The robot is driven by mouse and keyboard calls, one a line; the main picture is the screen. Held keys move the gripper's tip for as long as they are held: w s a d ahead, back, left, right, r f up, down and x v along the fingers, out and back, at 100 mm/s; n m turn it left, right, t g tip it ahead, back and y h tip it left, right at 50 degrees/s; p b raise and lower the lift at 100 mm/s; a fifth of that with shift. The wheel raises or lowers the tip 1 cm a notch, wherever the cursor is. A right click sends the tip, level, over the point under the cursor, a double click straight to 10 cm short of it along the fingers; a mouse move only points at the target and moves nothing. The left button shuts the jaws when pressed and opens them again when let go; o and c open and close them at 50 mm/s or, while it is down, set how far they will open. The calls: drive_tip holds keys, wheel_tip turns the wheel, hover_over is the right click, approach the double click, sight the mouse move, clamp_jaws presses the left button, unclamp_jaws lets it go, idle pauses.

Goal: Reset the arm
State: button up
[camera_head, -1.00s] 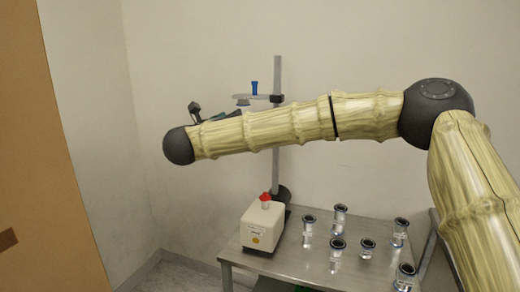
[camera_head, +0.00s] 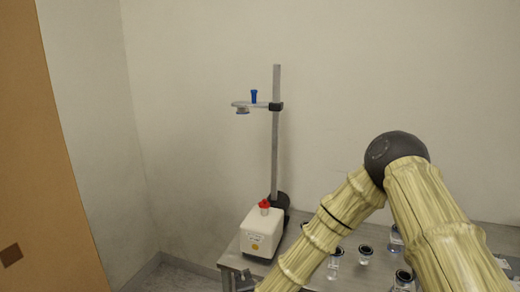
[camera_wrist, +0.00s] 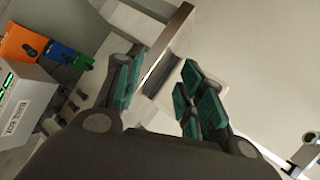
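My gripper (camera_wrist: 162,84) shows in the wrist view with its two teal-padded fingers apart and nothing between them. In the head view my arm bends at a dark elbow joint, and its forearm slopes down to the lower left. The end of the arm is out of sight below the bottom edge of the head view.
A metal table (camera_head: 231,260) bears a white box with a red top (camera_head: 261,231), a stand (camera_head: 276,150) with a clamp, and several glass vessels (camera_head: 365,254), partly behind my forearm. The wrist view shows an orange box (camera_wrist: 22,44) and a white labelled device (camera_wrist: 20,105) at left.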

drive_tip(key=s+d+f+n+g+p, duration=0.1)
drive_tip(key=s+d+f+n+g, duration=0.25)
drive_tip(key=s+d+f, duration=0.6)
drive_tip(key=s+d+f+n+g+p, duration=0.1)
drive_tip(key=s+d+f+n+g, duration=0.3)
drive_tip(key=s+f, duration=0.55)
drive_tip(key=s+d+n+g, duration=0.1)
drive_tip(key=s+d, duration=0.3)
drive_tip(key=s, duration=0.4)
drive_tip(key=s+d+n+g+h, duration=0.1)
drive_tip(key=s+d+n+g, duration=0.1)
drive_tip(key=s+d, duration=0.3)
drive_tip(key=s+d+r+n+g+h, duration=0.1)
drive_tip(key=s+d+n, duration=0.2)
drive_tip(key=s, duration=0.8)
drive_tip(key=shift+d+n+g+p, duration=0.35)
drive_tip(key=shift+d+p, duration=0.1)
drive_tip(key=shift+d, duration=0.7)
